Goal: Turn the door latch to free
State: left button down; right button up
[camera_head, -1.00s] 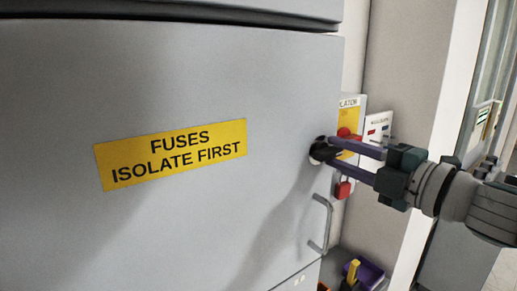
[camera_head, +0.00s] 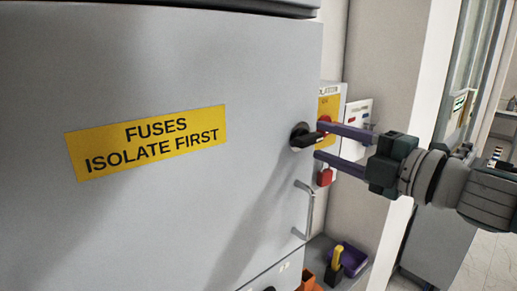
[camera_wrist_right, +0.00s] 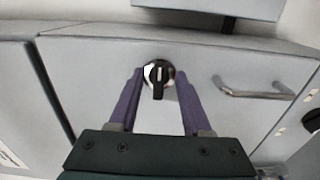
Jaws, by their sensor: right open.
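The door latch is a black knob (camera_head: 303,137) with a short handle, on the right edge of the grey door (camera_head: 190,215). Its handle points right, towards my right gripper, in the head view. In the right wrist view the latch (camera_wrist_right: 158,78) shows between the fingertips with its handle pointing down the picture. My right gripper (camera_head: 320,141) is open, with its two purple fingers just right of the knob, one higher and one lower. I see no contact with the handle. My left gripper is not in view.
A yellow label (camera_head: 147,143) reads "FUSES ISOLATE FIRST". A metal door handle (camera_head: 309,210) stands out below the latch. Behind the fingers is a yellow isolator box (camera_head: 328,105) with red parts. A purple bin (camera_head: 352,259) sits lower right.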

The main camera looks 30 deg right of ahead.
jog(key=b+v, duration=0.2)
jog(key=v, duration=0.6)
jog(key=shift+b, duration=0.35)
jog(key=shift+s, duration=0.1)
